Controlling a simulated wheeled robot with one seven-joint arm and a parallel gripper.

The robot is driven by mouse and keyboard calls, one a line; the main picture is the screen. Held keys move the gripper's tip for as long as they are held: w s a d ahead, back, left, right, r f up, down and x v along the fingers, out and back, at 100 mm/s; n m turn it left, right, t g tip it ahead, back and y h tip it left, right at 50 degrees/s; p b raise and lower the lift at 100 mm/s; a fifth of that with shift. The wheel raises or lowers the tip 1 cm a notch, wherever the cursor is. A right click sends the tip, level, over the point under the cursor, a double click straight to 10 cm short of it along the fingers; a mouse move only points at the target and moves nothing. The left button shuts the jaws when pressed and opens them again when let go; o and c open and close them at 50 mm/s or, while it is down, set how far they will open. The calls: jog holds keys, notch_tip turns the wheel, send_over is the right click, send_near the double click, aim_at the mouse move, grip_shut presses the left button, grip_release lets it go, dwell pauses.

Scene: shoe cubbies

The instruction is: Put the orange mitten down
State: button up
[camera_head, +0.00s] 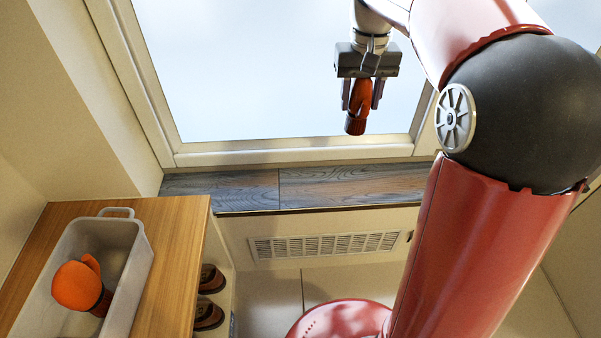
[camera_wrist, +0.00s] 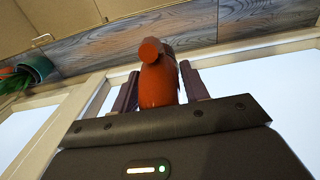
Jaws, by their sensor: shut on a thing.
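My gripper (camera_head: 360,96) is shut on an orange mitten (camera_head: 356,122), held up in front of the window. The mitten hangs from between the fingers with its lower end pointing down in the head view. In the wrist view my gripper (camera_wrist: 160,92) has the orange mitten (camera_wrist: 158,82) between its two dark fingers. A second orange mitten (camera_head: 76,285) with a darker cuff lies in a grey handled bin (camera_head: 138,278) on the wooden cubby top at the lower left, well apart from my gripper.
The wooden cubby top (camera_head: 176,285) has bare strips beside the bin. Brown shoes (camera_head: 208,315) sit in the cubby below. A dark wood sill (camera_head: 350,187) runs under the window, with a vent (camera_head: 325,245) below it. In the wrist view a green plant (camera_wrist: 18,80) shows at the left.

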jog(key=f+b, duration=0.1)
jog(key=f, duration=0.5)
jog(key=f+b, duration=0.2)
jog(key=f, duration=0.5)
jog(key=f+b, duration=0.1)
jog(key=f, duration=0.6)
jog(key=shift+w, duration=0.25)
jog(key=shift+f+b, duration=0.1)
jog(key=shift+b, duration=0.2)
jog(key=o, duration=1)
notch_tip(320, 180, up, 11)
jog(key=p, duration=0.3)
jog(key=s+t, duration=0.2)
jog(key=s, duration=0.5)
jog(key=s+r+t, duration=0.1)
jog(key=s, duration=0.7)
jog(key=s+r+t, duration=0.1)
jog(key=s+t, duration=0.1)
jog(key=s, duration=0.5)
jog(key=shift+s+r+t, duration=0.15)
jog(key=shift+r+t, duration=0.05)
jog(key=shift+t, duration=0.1)
